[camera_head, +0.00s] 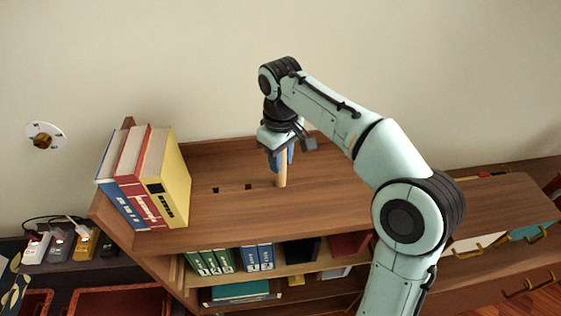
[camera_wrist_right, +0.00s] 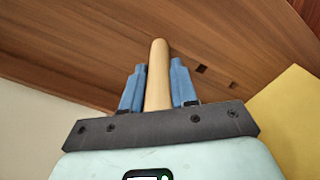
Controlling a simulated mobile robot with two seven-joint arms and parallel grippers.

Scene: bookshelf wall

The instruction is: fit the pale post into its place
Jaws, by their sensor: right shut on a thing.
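The pale post (camera_head: 282,176) is upright below my right gripper (camera_head: 281,158), over the top of the wooden bookshelf (camera_head: 330,188). My right gripper is shut on the post. In the right wrist view the post (camera_wrist_right: 158,75) stands between the blue fingers of the gripper (camera_wrist_right: 159,82), and its rounded end reaches past the fingertips. Two dark square holes, one (camera_head: 215,190) and another (camera_head: 248,187), are in the shelf top to the left of the post. I cannot tell whether the post's lower end touches the wood. My left gripper is out of view.
Several thick books (camera_head: 150,178) lean at the left end of the shelf top. Green and blue binders (camera_head: 230,261) stand on the shelf below. A round wall dial (camera_head: 44,136) and plugged-in adapters (camera_head: 60,244) are at the left. The shelf top around the holes is clear.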

